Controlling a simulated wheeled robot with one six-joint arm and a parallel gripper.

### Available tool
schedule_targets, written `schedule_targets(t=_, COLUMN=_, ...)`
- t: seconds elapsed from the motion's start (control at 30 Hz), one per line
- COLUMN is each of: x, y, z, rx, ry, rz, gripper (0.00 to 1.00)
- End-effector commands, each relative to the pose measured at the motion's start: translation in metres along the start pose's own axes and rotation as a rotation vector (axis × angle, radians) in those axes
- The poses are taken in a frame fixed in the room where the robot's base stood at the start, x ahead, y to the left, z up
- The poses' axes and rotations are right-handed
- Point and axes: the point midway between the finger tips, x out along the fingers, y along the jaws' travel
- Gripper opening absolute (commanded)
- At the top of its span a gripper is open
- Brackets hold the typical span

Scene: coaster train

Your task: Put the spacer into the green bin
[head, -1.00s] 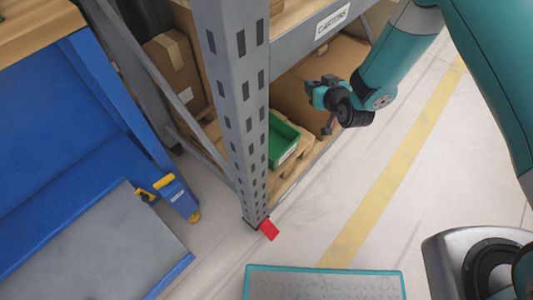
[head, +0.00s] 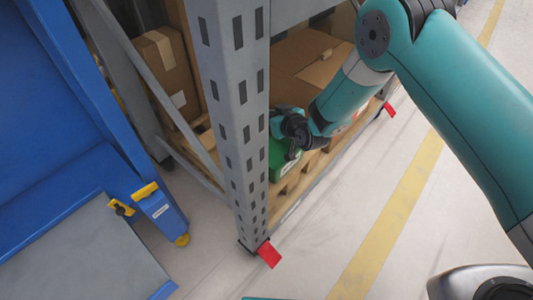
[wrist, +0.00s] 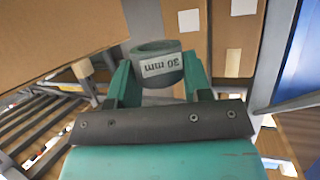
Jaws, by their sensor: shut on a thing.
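The spacer (wrist: 158,65) is a grey-green ring with a white label reading "30 mm", upside down in the wrist view. My gripper (wrist: 159,72) is shut on it, with one teal finger on each side. In the head view my gripper (head: 283,130) is inside the rack's lower level, overlapping the top of the green bin (head: 284,163). The arm hides part of the bin, and its inside cannot be seen. The spacer cannot be made out in the head view, and the bin is not seen in the wrist view.
A grey rack post (head: 238,120) stands just left of my gripper, with a red foot guard (head: 269,253). Cardboard boxes (head: 312,58) stand behind the bin. A blue cart (head: 45,130) is at the left. The floor by the yellow line (head: 390,225) is clear.

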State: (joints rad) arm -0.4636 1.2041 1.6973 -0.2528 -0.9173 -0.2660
Motion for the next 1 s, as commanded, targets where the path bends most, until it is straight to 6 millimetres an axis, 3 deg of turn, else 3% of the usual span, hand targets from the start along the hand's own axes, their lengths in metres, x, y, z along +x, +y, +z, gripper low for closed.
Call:
schedule_targets(t=0.13, x=0.007, y=0.000, z=0.016, rx=0.000, ry=0.001, rz=0.001, gripper=0.11)
schedule_targets(t=0.43, x=0.007, y=0.000, z=0.016, rx=0.000, ry=0.001, rz=0.001, gripper=0.11)
schedule_targets(t=0.47, x=0.007, y=0.000, z=0.016, rx=0.000, ry=0.001, rz=0.001, gripper=0.49)
schedule_targets(t=0.57, x=0.007, y=0.000, z=0.016, rx=0.000, ry=0.001, rz=0.001, gripper=0.72)
schedule_targets(t=0.87, x=0.006, y=0.000, z=0.017, rx=0.000, ry=-0.001, rz=0.001, gripper=0.75)
schedule_targets(t=1.0, x=-0.007, y=0.001, z=0.015, rx=0.000, ry=-0.002, rz=0.000, gripper=0.75)
